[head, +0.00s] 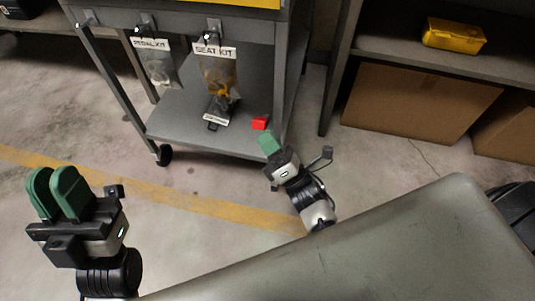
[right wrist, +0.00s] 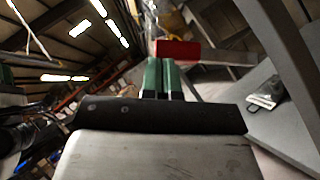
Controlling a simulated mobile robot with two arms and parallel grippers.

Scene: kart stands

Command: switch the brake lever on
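The brake lever appears to be the small red block (head: 260,122) at the right front of the cart's lower shelf. In the right wrist view the red block (right wrist: 178,50) sits just beyond my fingertips; I cannot tell whether they touch it. My right gripper (head: 268,143) is shut and empty, just in front of and below the red block in the head view. Its green fingers also show close together in the right wrist view (right wrist: 161,78). My left gripper (head: 58,192) is at the lower left, far from the cart, its two green fingers apart and empty.
The grey cart's lower shelf (head: 178,120) has a wheel (head: 163,155) at its front left. A pedal kit bag (head: 155,66) and a seat kit bag (head: 218,75) hang from the cart. A shelf at right holds a yellow box (head: 454,36) above a cardboard box (head: 415,103).

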